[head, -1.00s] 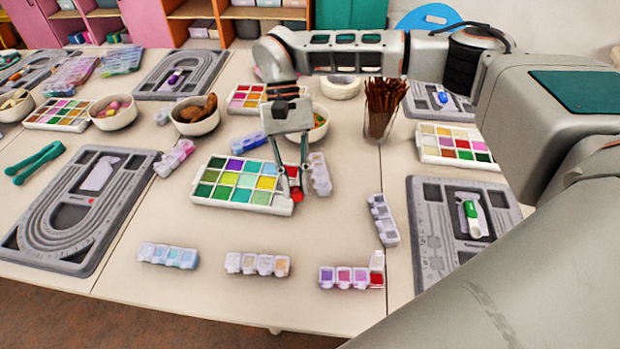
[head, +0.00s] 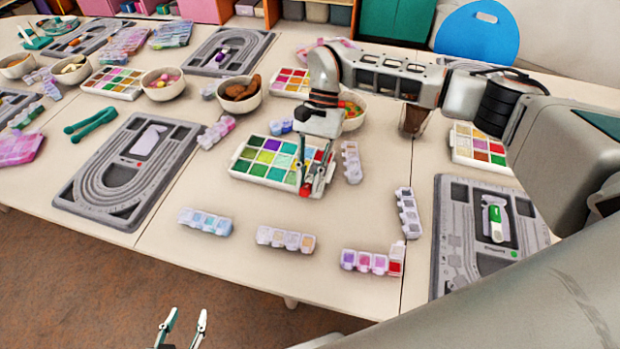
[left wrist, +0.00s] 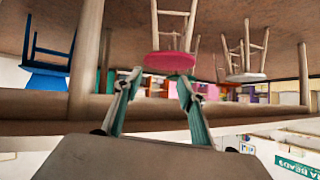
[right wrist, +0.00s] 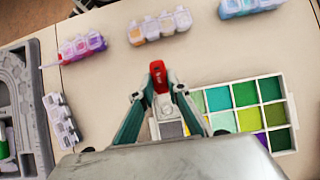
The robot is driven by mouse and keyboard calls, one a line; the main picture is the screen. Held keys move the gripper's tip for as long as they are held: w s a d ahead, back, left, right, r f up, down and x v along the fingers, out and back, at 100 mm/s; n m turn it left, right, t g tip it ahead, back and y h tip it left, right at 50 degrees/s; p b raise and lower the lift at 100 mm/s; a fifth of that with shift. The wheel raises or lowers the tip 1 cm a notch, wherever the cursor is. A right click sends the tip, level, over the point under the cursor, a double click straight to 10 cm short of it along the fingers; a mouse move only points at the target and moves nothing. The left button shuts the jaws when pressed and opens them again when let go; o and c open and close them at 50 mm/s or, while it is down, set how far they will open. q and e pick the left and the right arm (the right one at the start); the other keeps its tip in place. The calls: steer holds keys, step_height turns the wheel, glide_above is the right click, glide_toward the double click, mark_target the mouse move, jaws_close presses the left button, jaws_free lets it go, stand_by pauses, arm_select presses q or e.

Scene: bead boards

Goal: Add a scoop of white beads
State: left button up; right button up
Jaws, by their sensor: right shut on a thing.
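My right gripper (head: 313,188) is over the front right corner of the bead tray (head: 235,172), with its fingers shut on a small red scoop (right wrist: 158,74). In the right wrist view the scoop sticks out between the fingertips, beyond the tray's edge; I cannot tell whether it holds beads. The tray has green, teal, yellow and purple compartments, plus a grey one (right wrist: 171,130) beside the fingers. The gripper hides part of the tray, and I cannot make out which compartment holds white beads. My left gripper (head: 184,322) is open and empty, low in front of the table.
Small flip-lid boxes stand along the front: blue (head: 205,221), pale orange (head: 285,239) and pink-red (head: 371,262), the last with its right lid up. A grey bead board (head: 447,225) lies right, another (head: 75,190) left. Bowls and a jar stand behind. Table between tray and boxes is clear.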

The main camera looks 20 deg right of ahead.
mark_target(304, 190)
steer(key=shift+s+a+r+p, duration=0.1)
steer(key=shift+s+r+p, duration=0.05)
steer(key=shift+r+p, duration=0.3)
steer(key=shift+s+a+r+p, duration=0.1)
steer(key=shift+r+p, duration=0.1)
steer(key=shift+r, duration=0.35)
steer(key=shift+s+p, duration=0.1)
steer(key=shift+p, duration=0.25)
steer(key=shift+s+a+t+h+p, duration=0.25)
steer(key=shift+t+h+p, duration=0.4)
steer(key=shift+p, duration=0.45)
steer(key=shift+s+a+t+h+p, duration=0.2)
steer(key=shift+s+t+h+p, duration=0.15)
steer(key=shift+t+p, duration=0.4)
steer(key=shift+s+a+r+t+h+p, duration=0.15)
steer(key=shift+r+t+h+p, duration=0.4)
steer(key=shift+p, duration=0.3)
steer(key=shift+s, duration=0.1)
steer(key=shift+a+t+h+p, duration=0.1)
steer(key=shift+t+h+p, duration=0.2)
steer(key=shift+t, duration=0.15)
steer(key=shift+r, duration=0.1)
